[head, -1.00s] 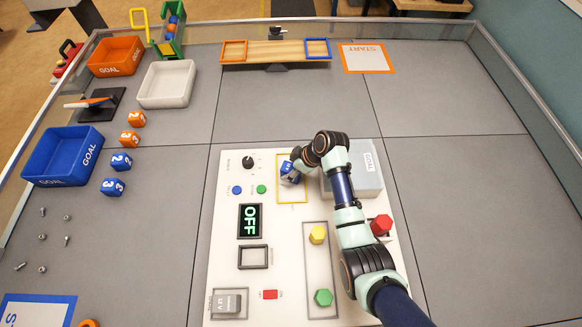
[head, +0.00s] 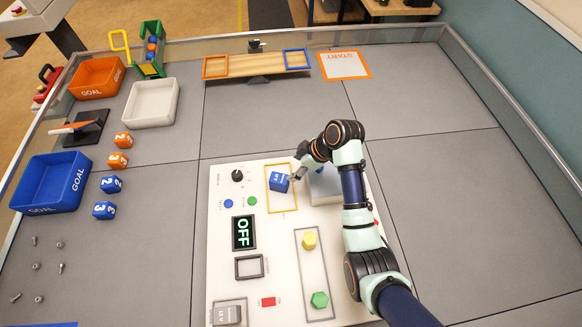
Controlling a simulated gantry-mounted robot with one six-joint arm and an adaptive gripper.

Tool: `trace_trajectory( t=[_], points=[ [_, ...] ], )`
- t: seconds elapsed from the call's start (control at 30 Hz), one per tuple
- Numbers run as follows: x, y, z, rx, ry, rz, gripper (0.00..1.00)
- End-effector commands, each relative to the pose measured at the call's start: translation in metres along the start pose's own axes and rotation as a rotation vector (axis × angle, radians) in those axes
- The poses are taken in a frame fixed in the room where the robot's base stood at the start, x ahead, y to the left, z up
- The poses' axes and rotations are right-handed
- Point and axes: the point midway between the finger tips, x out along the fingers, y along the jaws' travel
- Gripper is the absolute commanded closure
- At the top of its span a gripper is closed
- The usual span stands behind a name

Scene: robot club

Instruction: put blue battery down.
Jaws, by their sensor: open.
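The blue battery (head: 278,182) is a small blue block with white lettering. It rests inside the yellow outlined rectangle (head: 281,209) on the white control panel (head: 285,238). My gripper (head: 297,175) is just to the right of the battery, open, with the battery apart from or barely beside its fingers; the small fingertips make the exact gap hard to tell.
Right of my gripper, a grey box (head: 326,187) stands partly behind my arm. The panel also bears a display reading OFF (head: 243,232), a black knob (head: 237,175), a yellow hex piece (head: 309,240) and a green one (head: 319,299).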

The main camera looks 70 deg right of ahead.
Motion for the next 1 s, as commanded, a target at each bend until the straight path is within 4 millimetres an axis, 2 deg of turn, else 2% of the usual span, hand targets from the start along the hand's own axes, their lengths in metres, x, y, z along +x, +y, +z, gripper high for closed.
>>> trace_trajectory(
  t=[0.4,0.47,0.53,0.57,0.67,0.7,0.77,0.8,0.9,1.0],
  points=[
    [0.001,0.000,0.000,0.000,0.000,0.000,0.29],
    [0.003,-0.005,-0.006,-0.005,0.000,0.003,0.29],
    [0.009,-0.023,-0.029,-0.020,0.002,0.020,0.29],
    [0.012,-0.037,-0.045,-0.029,0.006,0.034,0.29],
    [0.019,-0.109,-0.114,-0.063,0.059,0.096,0.29],
    [0.017,-0.148,-0.141,-0.070,0.100,0.119,0.29],
    [0.006,-0.208,-0.175,-0.074,0.180,0.142,0.29],
    [-0.005,-0.248,-0.192,-0.071,0.242,0.146,0.29],
    [-0.042,-0.334,-0.216,-0.046,0.396,0.121,0.29],
    [-0.077,-0.390,-0.223,-0.013,0.513,0.071,0.29]
  ],
)
